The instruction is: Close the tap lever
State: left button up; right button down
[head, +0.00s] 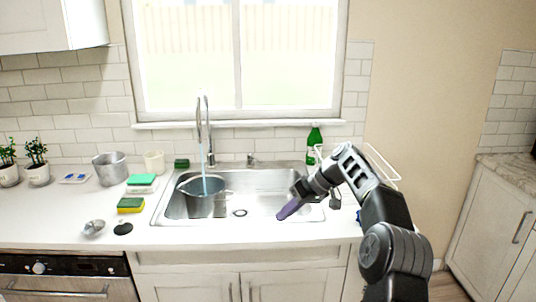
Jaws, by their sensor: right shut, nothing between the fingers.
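The tap (203,125) is a tall curved silver spout behind the sink, in front of the window. A bluish stream of water (204,182) runs from it into a metal pot (205,200) standing in the left part of the sink. A small metal fitting (251,160) stands on the sink's back rim, right of the spout; it may be the lever, but I cannot tell for sure. My right gripper (283,213) is shut and empty, its purple fingers over the right front of the sink, apart from the tap. My left gripper is out of view.
The sink (262,190) is set in a white counter. A green bottle (314,140) and a white wire rack (380,163) stand behind my right arm. Sponges (131,204), a metal canister (109,168) and a white cup (154,162) are on the left.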

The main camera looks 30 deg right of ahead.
aim_at(250, 155)
jog(key=i+l, duration=1.5)
